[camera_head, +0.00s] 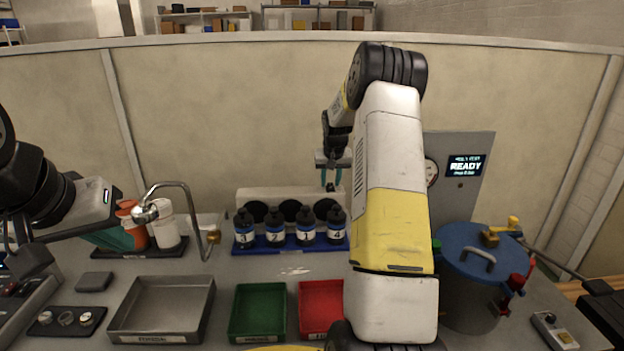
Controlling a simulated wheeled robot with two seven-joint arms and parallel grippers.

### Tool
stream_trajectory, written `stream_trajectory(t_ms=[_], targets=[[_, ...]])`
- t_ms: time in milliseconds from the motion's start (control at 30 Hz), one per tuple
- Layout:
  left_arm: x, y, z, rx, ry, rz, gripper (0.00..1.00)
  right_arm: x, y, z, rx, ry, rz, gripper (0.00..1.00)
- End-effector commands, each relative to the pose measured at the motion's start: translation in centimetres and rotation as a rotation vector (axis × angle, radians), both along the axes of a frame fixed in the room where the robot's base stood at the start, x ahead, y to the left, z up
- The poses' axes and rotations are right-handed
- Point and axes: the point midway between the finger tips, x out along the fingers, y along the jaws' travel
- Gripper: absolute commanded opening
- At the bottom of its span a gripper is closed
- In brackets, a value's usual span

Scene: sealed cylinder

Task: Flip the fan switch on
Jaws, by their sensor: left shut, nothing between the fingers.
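I cannot make out a part that is clearly the fan switch. A white box (285,196) with several round black openings, perhaps fans, stands against the back wall behind the bottles. A small grey control box (554,330) lies at the lower right. My right gripper (331,182) points down above the right part of the white box; its teal fingers look apart, with a small dark shape between them. My right arm hides part of the middle.
Numbered bottles stand in a blue rack (262,249). A metal tray (200,318), green tray (235,326) and red tray (306,327) lie in front. A blue-lidded cylinder (470,300) stands right, before a panel reading READY (466,166). A curved tap (190,196) rises at left.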

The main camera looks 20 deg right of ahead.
Motion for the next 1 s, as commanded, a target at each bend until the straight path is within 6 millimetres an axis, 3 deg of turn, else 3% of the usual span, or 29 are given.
stream_trajectory(t_ms=[33, 133, 433, 1000], targets=[[0.0, 0.0, 0.0, 0.000, 0.000, 0.000, 0.00, 0.0, 0.0, 0.0, 0.000, 0.000, 0.000, 0.20], [0.0, 0.0, 0.0, 0.000, 0.000, 0.000, 0.00, 0.0, 0.0, 0.0, 0.000, 0.000, 0.000, 0.01], [0.0, 0.0, 0.0, 0.000, 0.000, 0.000, 0.00, 0.2, -0.1, 0.0, 0.006, 0.030, -0.001, 0.00], [0.0, 0.0, 0.0, 0.000, 0.000, 0.000, 0.00, 1.0, -0.3, -0.2, 0.079, 0.309, 0.000, 0.00]])
